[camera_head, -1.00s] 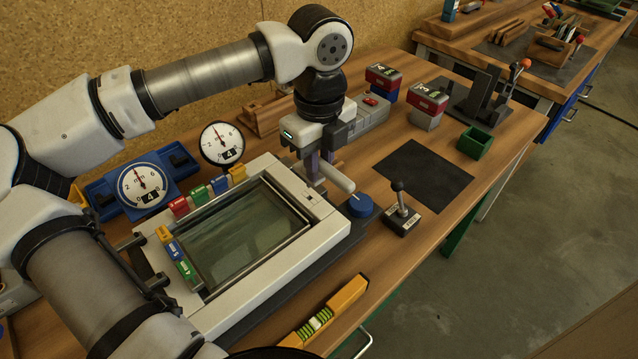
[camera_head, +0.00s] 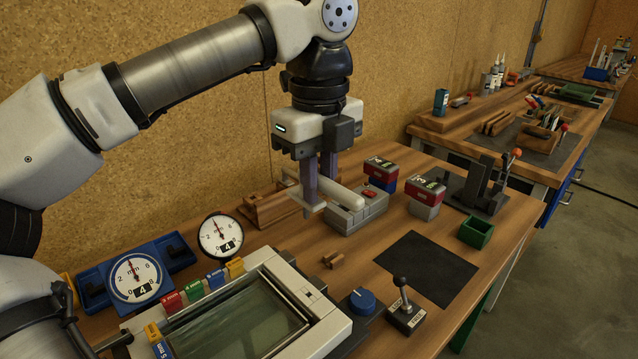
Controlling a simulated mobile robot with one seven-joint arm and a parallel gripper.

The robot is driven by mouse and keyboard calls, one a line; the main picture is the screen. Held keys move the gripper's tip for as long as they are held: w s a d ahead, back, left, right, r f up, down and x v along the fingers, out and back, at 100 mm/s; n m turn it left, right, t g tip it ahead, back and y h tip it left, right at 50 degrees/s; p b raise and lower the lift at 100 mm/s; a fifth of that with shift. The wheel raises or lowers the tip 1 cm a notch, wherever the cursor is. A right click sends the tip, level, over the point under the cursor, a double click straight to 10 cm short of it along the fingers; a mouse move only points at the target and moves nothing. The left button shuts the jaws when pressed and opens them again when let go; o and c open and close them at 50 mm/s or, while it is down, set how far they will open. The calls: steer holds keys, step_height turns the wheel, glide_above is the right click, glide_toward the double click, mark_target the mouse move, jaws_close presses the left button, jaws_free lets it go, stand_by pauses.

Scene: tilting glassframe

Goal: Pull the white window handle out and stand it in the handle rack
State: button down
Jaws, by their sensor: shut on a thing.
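My gripper (camera_head: 317,190) points down and is shut on the white window handle (camera_head: 345,193). The handle is held in the air, with its grip lying roughly level and reaching to the right of the fingers. It is clear of the white window frame (camera_head: 318,302), which lies flat at the lower part of the view with its glass facing up. A wooden rack-like block (camera_head: 268,210) stands by the back wall, behind and left of the gripper. I cannot tell for sure that it is the handle rack, as the gripper and handle partly cover that area.
Red-topped boxes (camera_head: 425,195), a green bin (camera_head: 476,231) and a black lever (camera_head: 405,305) stand farther right. A small wooden piece (camera_head: 333,260) lies behind the frame. The dark mat (camera_head: 425,265) is bare.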

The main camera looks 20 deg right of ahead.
steer(key=shift+r+p, duration=1.2)
steer(key=shift+r, duration=0.45)
steer(key=shift+w, duration=0.1)
